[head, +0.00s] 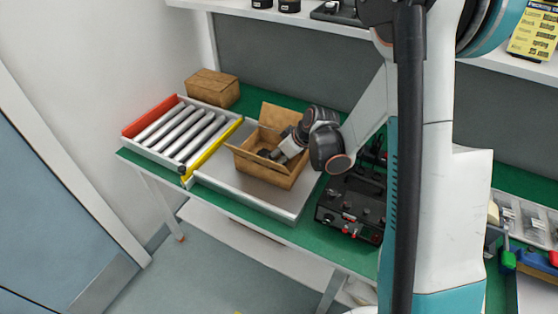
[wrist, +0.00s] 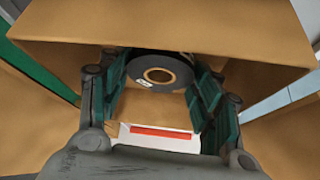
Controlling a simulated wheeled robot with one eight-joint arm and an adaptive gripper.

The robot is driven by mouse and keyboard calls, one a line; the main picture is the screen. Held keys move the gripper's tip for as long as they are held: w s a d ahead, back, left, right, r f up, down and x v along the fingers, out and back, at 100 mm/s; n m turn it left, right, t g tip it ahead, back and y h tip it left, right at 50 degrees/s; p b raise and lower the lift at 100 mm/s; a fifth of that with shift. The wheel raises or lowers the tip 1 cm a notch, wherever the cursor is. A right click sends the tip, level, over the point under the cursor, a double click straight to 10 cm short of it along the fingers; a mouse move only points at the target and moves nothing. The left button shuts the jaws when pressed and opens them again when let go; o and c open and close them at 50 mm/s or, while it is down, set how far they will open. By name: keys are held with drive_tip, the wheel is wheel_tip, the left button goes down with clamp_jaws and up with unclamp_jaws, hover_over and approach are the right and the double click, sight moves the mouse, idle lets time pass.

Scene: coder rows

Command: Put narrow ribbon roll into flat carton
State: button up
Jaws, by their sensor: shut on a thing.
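The narrow ribbon roll (wrist: 177,64) is a black ring with a brown core in the wrist view. My gripper (wrist: 158,88) is shut on it, with a green-padded finger on each side. The flat carton (head: 262,173) is an open brown box with raised flaps in the head view. My gripper (head: 277,155) reaches down into its opening from the right. In the wrist view, the carton's brown wall (wrist: 200,45) stands close behind the roll. Whether the roll touches the carton's floor is unclear, and the roll is not clearly visible in the head view.
The open carton stands on a grey metal plate (head: 230,189). A roller conveyor (head: 183,130) with red and yellow ends lies to the left, and a closed brown carton (head: 212,88) behind it. A black control box (head: 352,208) is on the right. A shelf (head: 290,20) runs above.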

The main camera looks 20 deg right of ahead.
drive_tip(key=shift+f, duration=0.3)
drive_tip(key=shift+f, duration=0.2)
drive_tip(key=o, duration=1.1)
drive_tip(key=shift+r, duration=0.15)
drive_tip(key=shift+r, duration=0.25)
drive_tip(key=p+v, duration=0.4)
drive_tip(key=v, duration=0.7)
drive_tip(key=shift+s+d+r, duration=0.15)
drive_tip(key=shift+s+r, duration=0.05)
drive_tip(key=shift+s, duration=0.05)
